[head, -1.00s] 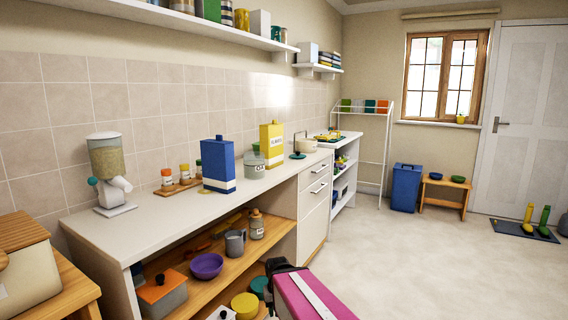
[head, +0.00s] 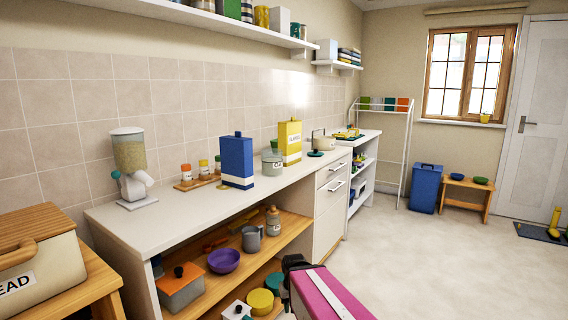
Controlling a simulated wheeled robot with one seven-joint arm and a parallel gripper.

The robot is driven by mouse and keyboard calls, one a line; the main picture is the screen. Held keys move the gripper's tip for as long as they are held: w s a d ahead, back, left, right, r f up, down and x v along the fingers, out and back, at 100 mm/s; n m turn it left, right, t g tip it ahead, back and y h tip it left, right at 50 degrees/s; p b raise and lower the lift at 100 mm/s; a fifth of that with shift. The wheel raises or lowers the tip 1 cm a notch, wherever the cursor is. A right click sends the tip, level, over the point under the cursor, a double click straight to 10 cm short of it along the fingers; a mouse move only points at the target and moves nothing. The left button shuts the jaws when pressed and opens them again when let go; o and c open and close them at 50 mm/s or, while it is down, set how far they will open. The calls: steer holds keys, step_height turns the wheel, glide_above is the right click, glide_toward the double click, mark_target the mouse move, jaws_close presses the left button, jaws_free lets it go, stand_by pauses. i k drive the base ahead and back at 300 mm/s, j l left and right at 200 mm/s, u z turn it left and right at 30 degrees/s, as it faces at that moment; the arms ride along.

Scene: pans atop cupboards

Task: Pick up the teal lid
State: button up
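A small teal lid (head: 315,153) with a dark knob lies on the white countertop (head: 120,218), near its far end. It is just in front of a cream pot (head: 323,142) and to the right of a yellow box (head: 289,143). A second teal round top (head: 274,282) shows on the lower shelf under the counter, partly hidden by my arm. A magenta link of my arm with a white stripe shows at the bottom centre. My gripper's fingers are not in view.
A blue box (head: 237,161), a grey-green canister (head: 272,161) and several spice jars stand along the counter. A dispenser (head: 131,165) stands near its left end. A bread box (head: 38,270) is at the near left. The floor (head: 420,260) to the right is clear.

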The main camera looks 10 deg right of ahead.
mark_target(315, 154)
steer(key=i+l, duration=0.55)
steer(key=l, duration=0.25)
steer(key=i+l, duration=0.3)
steer(key=l, duration=0.15)
steer(key=i+l, duration=0.25)
steer(key=l, duration=0.15)
